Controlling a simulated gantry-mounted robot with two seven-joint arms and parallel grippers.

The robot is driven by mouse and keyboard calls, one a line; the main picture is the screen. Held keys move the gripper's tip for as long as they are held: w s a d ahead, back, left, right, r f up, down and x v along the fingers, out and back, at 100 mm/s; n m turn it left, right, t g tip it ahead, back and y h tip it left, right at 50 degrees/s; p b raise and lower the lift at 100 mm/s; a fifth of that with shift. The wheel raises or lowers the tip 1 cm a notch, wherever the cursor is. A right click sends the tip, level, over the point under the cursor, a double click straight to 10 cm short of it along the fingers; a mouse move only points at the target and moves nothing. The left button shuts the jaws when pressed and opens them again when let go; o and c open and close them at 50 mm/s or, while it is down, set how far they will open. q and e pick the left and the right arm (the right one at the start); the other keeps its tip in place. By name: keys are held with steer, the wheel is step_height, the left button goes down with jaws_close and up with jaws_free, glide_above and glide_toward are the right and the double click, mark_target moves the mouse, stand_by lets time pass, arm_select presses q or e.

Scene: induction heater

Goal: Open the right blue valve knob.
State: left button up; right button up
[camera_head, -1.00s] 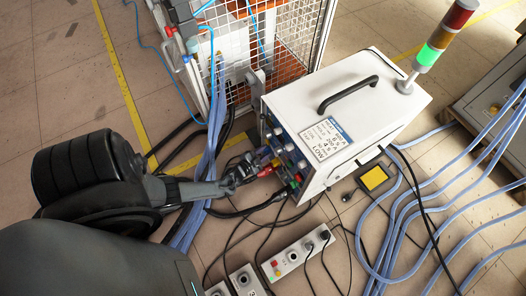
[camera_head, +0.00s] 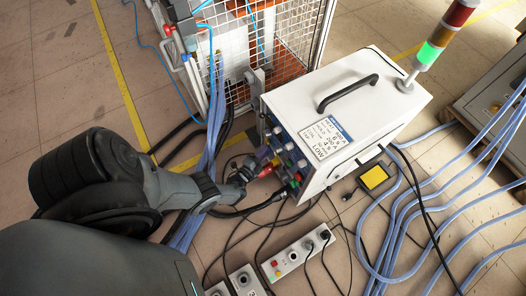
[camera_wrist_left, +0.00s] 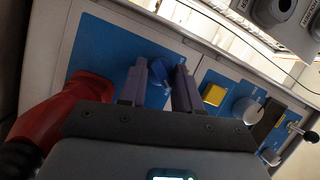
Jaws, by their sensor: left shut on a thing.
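The white heater box (camera_head: 352,95) stands on the floor, its front panel with several knobs facing my left arm. My left gripper (camera_head: 262,157) is at that panel. In the left wrist view, its two purple-grey fingers (camera_wrist_left: 160,85) are on either side of a blue knob (camera_wrist_left: 159,70) on a blue panel (camera_wrist_left: 105,50), shut on it. The fingers hide part of the knob. In the head view the gripper and wrist hide the knob. My right gripper is not in view.
A red connector with a dark cable (camera_wrist_left: 70,108) sits close to the left finger. A yellow button (camera_wrist_left: 214,95) and grey knobs (camera_wrist_left: 246,110) are to the right. Blue hoses (camera_head: 213,130) and black cables run beside my arm. A power strip (camera_head: 297,254) lies in front.

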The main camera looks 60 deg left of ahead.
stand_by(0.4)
arm_select(q)
steer(key=o, duration=1.1)
steer(key=shift+c, duration=0.2)
steer(key=p+v, duration=0.3)
steer(key=v, duration=0.7)
steer(key=shift+s, duration=0.4)
steer(key=shift+d, duration=0.15)
